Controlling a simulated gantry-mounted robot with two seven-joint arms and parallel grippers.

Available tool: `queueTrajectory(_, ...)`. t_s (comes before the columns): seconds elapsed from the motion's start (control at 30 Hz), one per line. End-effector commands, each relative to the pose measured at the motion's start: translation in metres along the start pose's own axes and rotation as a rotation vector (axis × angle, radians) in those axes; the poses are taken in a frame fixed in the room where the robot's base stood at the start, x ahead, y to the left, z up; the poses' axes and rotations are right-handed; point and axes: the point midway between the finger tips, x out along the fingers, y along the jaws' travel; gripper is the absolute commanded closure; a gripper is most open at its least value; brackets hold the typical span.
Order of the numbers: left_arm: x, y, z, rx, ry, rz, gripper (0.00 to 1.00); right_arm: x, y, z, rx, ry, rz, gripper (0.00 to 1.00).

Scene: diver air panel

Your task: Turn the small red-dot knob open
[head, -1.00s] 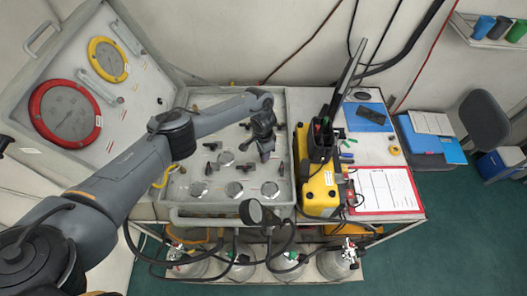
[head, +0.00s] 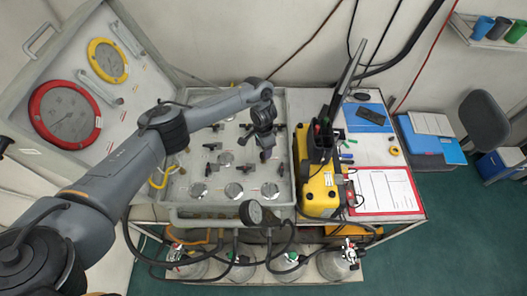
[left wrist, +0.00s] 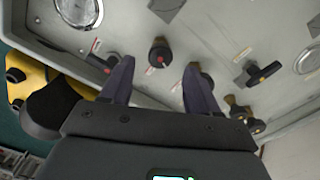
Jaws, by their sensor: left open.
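The small red-dot knob (left wrist: 158,54) is a dark round knob with a red dot on its near side, on the grey panel in the left wrist view. My left gripper (left wrist: 160,66) is open, with one finger on each side of the knob in the picture. The knob appears between and just beyond the fingertips; I cannot tell the remaining gap or any contact. In the head view, my left gripper (head: 265,154) points down at the right part of the panel and hides the knob. My right gripper is not in view.
Other dark valve handles (left wrist: 265,73) and round gauges (left wrist: 79,11) surround the knob. A yellow case (head: 319,190) stands just right of the panel (head: 226,212). A handheld gauge with hoses (head: 252,212) hangs at the panel's front edge.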

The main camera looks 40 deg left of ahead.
Motion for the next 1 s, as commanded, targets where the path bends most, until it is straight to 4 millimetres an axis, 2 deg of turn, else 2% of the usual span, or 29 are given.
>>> queueTrajectory(0.1, -0.023, -0.001, -0.001, 0.002, 0.004, -0.001, 0.4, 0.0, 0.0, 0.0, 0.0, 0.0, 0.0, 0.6)
queueTrajectory(0.3, -0.056, -0.001, -0.001, 0.002, 0.003, -0.003, 0.4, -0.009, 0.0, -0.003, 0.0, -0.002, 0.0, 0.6)
queueTrajectory(0.4, -0.064, -0.001, -0.001, 0.001, 0.002, -0.003, 0.4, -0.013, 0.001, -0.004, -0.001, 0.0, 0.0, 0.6)
queueTrajectory(1.0, -0.069, 0.0, 0.0, 0.0, 0.0, 0.0, 0.4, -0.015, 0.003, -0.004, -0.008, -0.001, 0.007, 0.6)
